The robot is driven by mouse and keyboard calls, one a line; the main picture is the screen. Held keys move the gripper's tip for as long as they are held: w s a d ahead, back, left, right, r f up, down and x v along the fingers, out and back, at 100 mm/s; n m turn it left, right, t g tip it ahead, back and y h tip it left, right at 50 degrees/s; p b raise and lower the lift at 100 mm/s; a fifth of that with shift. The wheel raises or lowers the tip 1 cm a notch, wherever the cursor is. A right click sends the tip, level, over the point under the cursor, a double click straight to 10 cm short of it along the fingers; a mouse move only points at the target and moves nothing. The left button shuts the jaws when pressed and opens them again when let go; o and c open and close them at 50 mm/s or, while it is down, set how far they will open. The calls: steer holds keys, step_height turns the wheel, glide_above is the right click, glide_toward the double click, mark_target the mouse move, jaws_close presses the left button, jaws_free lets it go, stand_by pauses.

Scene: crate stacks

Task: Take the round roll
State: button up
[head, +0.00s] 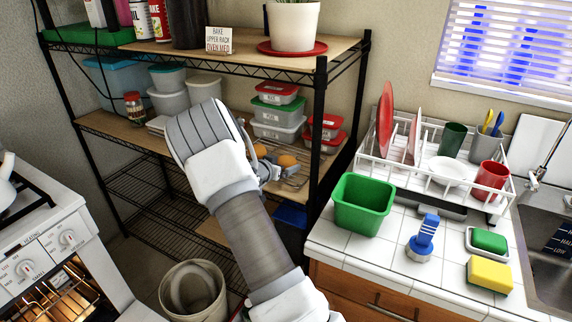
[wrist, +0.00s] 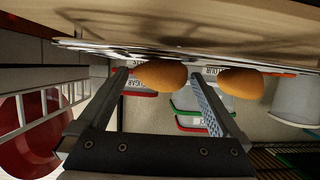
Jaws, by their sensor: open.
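Two orange-brown rolls rest on a wire rack on the middle shelf. In the head view the right roll (head: 287,160) is just beyond my gripper (head: 272,172), and the left roll (head: 260,151) is partly hidden by it. The wrist view looks upside down. There one roll (wrist: 160,75) lies in line between the fingertips of my open gripper (wrist: 160,80), and looks somewhat oval. The other roll (wrist: 241,83) lies outside the fingers to the right and looks rounder. I cannot tell whether the fingers reach beside the first roll or stop short.
Lidded containers (head: 277,115) stand behind the rolls, with red-lidded boxes (head: 325,127) to their right. A black shelf post (head: 318,130) stands close on the right. The upper shelf (head: 200,40) hangs overhead. A dish rack (head: 440,175) and green bin (head: 362,203) sit on the counter.

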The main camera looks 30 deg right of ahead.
steer(key=shift+x, duration=0.8)
steer(key=c, duration=1.1)
steer(key=shift+r, duration=0.2)
